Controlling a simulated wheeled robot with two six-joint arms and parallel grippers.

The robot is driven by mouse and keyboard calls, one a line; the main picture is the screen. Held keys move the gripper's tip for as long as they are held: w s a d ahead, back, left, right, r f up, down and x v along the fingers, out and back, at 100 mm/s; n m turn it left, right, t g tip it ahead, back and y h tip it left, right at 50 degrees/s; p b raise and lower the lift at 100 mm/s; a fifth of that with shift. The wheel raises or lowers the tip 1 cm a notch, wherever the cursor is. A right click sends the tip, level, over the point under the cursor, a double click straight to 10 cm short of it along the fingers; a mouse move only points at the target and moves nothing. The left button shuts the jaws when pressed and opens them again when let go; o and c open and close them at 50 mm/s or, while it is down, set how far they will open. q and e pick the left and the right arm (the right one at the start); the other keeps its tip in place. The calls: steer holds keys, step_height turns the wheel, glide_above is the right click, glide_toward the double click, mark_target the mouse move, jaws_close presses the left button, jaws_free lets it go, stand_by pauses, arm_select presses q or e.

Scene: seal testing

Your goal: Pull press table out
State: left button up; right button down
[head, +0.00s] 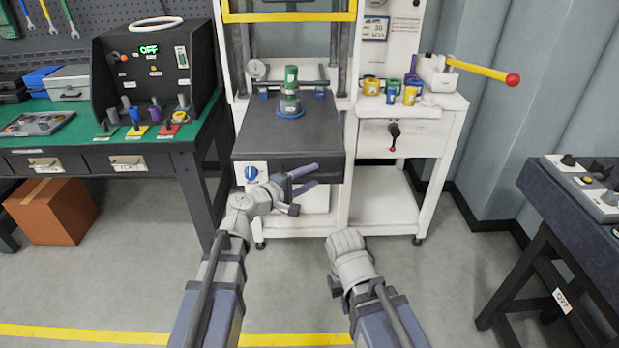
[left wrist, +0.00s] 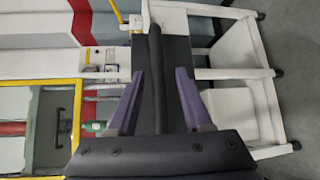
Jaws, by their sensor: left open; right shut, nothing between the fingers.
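The press table (head: 275,135) is a dark slab at the front of the white press frame (head: 351,150). A green-topped part (head: 291,76) on a blue ring stands on it near the back. My left gripper (head: 304,179) is open at the table's front face, its purple fingers apart. In the left wrist view, a dark bar (left wrist: 156,75) runs between the fingers of the left gripper (left wrist: 160,100); I cannot tell whether they touch it. My right gripper (head: 345,241) is shut and empty, low in front of the white side cabinet.
A green bench (head: 100,140) with a black control box (head: 152,65) stands at left. The white cabinet (head: 440,125) at right carries several coloured cups and a yellow lever (head: 478,68). A dark table (head: 560,220) stands at far right. The floor in front is clear.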

arm_select(q)
steer(key=p+v, duration=0.1)
steer(key=v, duration=0.6)
steer(key=shift+s+a, duration=0.25)
steer(key=shift+s, duration=0.05)
